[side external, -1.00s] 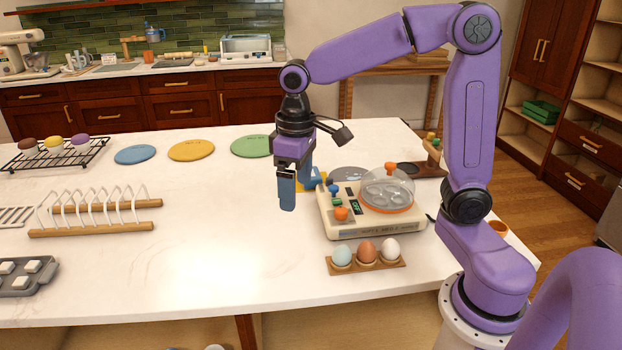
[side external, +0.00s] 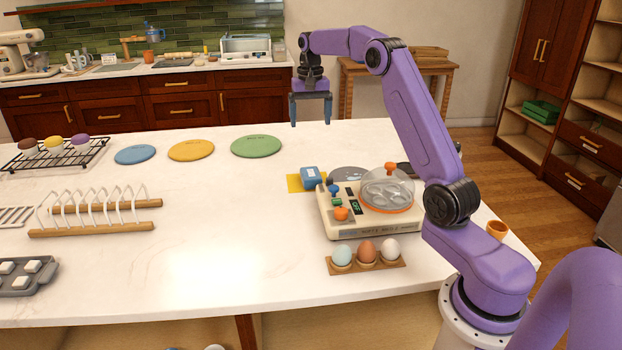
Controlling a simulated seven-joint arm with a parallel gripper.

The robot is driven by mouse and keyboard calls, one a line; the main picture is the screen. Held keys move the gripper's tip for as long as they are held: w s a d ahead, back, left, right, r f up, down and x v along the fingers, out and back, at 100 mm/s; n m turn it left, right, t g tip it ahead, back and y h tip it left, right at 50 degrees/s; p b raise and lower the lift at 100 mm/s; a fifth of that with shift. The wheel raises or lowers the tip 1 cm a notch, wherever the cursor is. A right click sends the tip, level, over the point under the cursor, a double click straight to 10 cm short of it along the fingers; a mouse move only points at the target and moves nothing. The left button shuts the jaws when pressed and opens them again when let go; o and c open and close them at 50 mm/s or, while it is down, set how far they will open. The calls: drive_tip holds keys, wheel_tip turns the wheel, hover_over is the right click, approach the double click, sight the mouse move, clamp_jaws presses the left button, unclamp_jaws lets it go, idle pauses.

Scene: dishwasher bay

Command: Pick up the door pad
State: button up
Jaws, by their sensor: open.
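I cannot tell for sure which thing is the door pad. A small blue block (side external: 311,176) sits on a yellow square (side external: 293,184), just behind and left of a cream egg cooker (side external: 375,226). The cooker has a clear dome lid (side external: 388,186) with an orange rim and knob. My gripper (side external: 311,122) is open and empty, pointing down. In the picture it is above the blue block and apart from it, near the back edge of the counter.
A wooden holder (side external: 335,268) with three eggs stands in front of the cooker. Green (side external: 256,146), yellow (side external: 191,150) and blue (side external: 135,154) discs lie along the back. A white-wire rack (side external: 95,213) is at left. The counter's middle is clear.

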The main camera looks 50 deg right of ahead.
hover_over(311, 172)
wheel_tip(311, 172, down, 12)
drive_tip(key=shift+w+d+r, duration=0.1)
drive_tip(key=shift+d+r, duration=0.05)
drive_tip(key=shift+a+f, duration=0.15)
drive_tip(key=shift+f, duration=1.3)
drive_tip(key=shift+a+f, duration=0.1)
drive_tip(key=shift+f, duration=1.3)
drive_tip(key=c, duration=1.1)
